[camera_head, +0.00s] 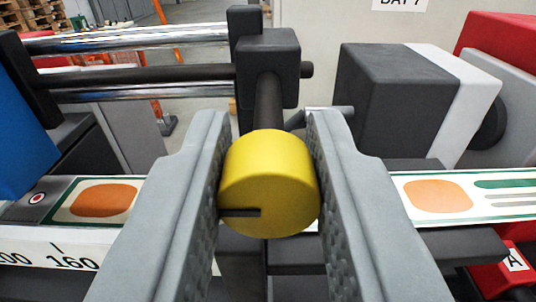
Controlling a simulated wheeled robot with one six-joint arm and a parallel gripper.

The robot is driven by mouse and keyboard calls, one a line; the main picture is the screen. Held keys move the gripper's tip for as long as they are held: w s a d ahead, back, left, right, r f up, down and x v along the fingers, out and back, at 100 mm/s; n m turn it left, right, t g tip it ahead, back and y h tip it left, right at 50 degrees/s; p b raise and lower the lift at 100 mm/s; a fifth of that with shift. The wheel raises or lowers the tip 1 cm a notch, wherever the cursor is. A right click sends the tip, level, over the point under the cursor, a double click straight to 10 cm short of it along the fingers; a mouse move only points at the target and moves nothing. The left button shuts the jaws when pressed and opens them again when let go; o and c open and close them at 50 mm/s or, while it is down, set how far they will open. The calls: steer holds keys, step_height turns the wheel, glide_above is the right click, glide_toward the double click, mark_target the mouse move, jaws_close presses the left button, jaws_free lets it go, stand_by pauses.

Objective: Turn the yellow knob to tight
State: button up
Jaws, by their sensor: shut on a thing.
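The yellow knob (270,178) is a short round cylinder in the middle of the view, with a dark slot on the lower left of its face. A dark shaft (268,101) runs from behind it up to a dark block (268,68). My gripper (268,188) has one grey finger on each side of the knob. Both fingers touch its sides and are shut on it. The finger pads are partly hidden behind the knob. No tight or loose marking is readable on the knob.
A label strip with orange ovals (437,196) runs behind the fingers. Metal rollers (150,38) lie at upper left. A dark box with a white band (400,95) stands close at right. A blue part (22,130) is at far left, and a numbered scale (70,257) at lower left.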

steer(key=m, duration=0.4)
steer(key=shift+m, duration=0.4)
steer(key=m, duration=0.4)
steer(key=shift+m, duration=0.3)
steer(key=m, duration=0.4)
steer(key=shift+d+f, duration=0.1)
steer(key=shift+m, duration=2.1)
steer(key=o, duration=1)
